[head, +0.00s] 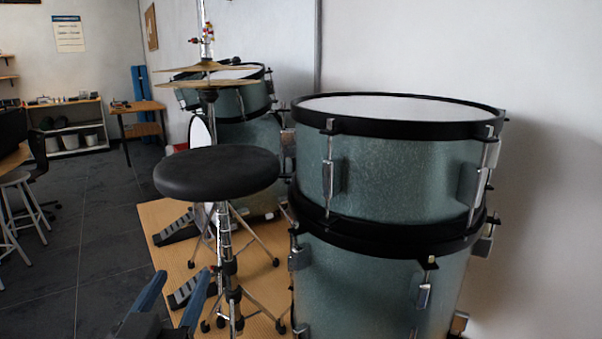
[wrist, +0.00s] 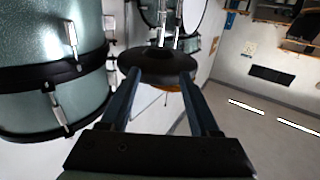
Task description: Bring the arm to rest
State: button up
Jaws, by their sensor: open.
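My gripper (head: 182,274) shows at the bottom of the head view, low and left of the drum stool. Its two blue fingers are spread apart with nothing between them, so it is open and empty. In the wrist view the fingers (wrist: 161,76) reach up from a dark palm. The round black stool seat (head: 217,173) shows beyond the fingertips in the wrist view (wrist: 157,64). I cannot tell the exact gap, but I see no contact. The rest of my arm is mostly out of view.
Teal drums (head: 400,180) stand stacked close on the right, against the wall. More drums with cymbals (head: 205,82) stand behind the stool. Pedals (head: 176,228) lie on a tan mat (head: 160,215). A low shelf (head: 68,125) is at the back left. The dark floor (head: 95,215) at left has free room.

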jog(key=d+r+m+t+p, duration=0.1)
jog(key=d+r+t+p, duration=0.2)
jog(key=r, duration=0.6)
jog(key=d+r+p, duration=0.3)
jog(key=d+r, duration=0.1)
jog(key=r, duration=0.6)
jog(key=s+d+r+t+p, duration=0.2)
jog(key=s+d+r, duration=0.1)
jog(key=r, duration=0.4)
jog(key=s+d+r+t+p, duration=0.1)
jog(key=s+d+r+t, duration=0.1)
jog(key=s+r, duration=0.3)
jog(key=s+d+r+t+p, duration=0.2)
jog(key=s+d+r, duration=0.1)
jog(key=r, duration=0.8)
jog(key=shift+s+d+n+p, duration=0.3)
jog(key=shift+s+d+n, duration=0.1)
jog(key=shift+d, duration=0.2)
jog(key=shift+c, duration=0.8)
jog(key=shift+s+f, duration=0.1)
jog(key=shift+c, duration=0.2)
